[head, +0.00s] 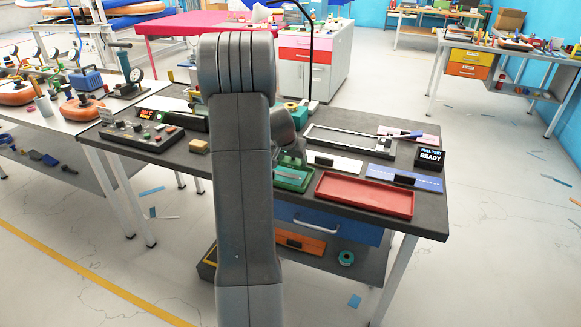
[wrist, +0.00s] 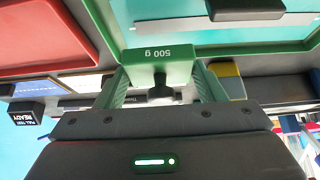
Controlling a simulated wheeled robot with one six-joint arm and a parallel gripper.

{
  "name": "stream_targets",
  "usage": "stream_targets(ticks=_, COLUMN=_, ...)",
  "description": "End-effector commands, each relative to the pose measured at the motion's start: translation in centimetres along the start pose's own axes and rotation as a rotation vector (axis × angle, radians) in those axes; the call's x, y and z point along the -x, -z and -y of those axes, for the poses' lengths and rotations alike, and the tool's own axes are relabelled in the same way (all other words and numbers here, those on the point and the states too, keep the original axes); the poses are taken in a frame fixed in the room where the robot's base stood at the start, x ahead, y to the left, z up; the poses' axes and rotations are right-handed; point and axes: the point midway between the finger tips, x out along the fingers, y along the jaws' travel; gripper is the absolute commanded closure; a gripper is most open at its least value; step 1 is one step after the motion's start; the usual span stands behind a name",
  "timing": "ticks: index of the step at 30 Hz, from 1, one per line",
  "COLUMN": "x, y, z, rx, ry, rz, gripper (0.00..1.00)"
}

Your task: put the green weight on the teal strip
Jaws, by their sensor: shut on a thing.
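The green weight (wrist: 158,70), marked "500 g", is between the fingers of my gripper (wrist: 161,88) in the wrist view, where the picture is upside down. My gripper is shut on it. Beyond the weight is a green-rimmed tray (wrist: 103,35) with a teal surface (wrist: 268,42) inside; I cannot tell if this surface is the teal strip. A black block and a pale bar lie over it. In the head view the green tray (head: 306,184) shows beside my arm, which hides part of it. The weight cannot be made out there.
A red tray (head: 364,194) lies to the right of the green one. Behind are a white strip (head: 345,165) and a blue strip (head: 425,181), each with a black block. A "READY" display (head: 430,157) stands at the right. A control box (head: 140,133) stands at the left.

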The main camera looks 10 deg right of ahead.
Motion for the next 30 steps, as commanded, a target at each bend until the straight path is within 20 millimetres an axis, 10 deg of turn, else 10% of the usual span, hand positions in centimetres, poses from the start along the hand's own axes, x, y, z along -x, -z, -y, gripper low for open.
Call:
stream_targets(ticks=22, x=-3.6, y=-2.0, z=0.0, rx=0.0, ry=0.002, rz=-0.003, gripper=0.76)
stream_targets(ticks=23, x=-3.5, y=-2.0, z=0.0, rx=0.0, ry=0.001, rz=-0.001, gripper=0.31)
stream_targets(ticks=24, x=-3.5, y=-2.0, z=0.0, rx=0.0, ry=0.001, rz=-0.001, gripper=0.23)
stream_targets(ticks=30, x=-3.5, y=-2.0, z=0.0, rx=0.0, ry=0.001, rz=0.0, gripper=0.15)
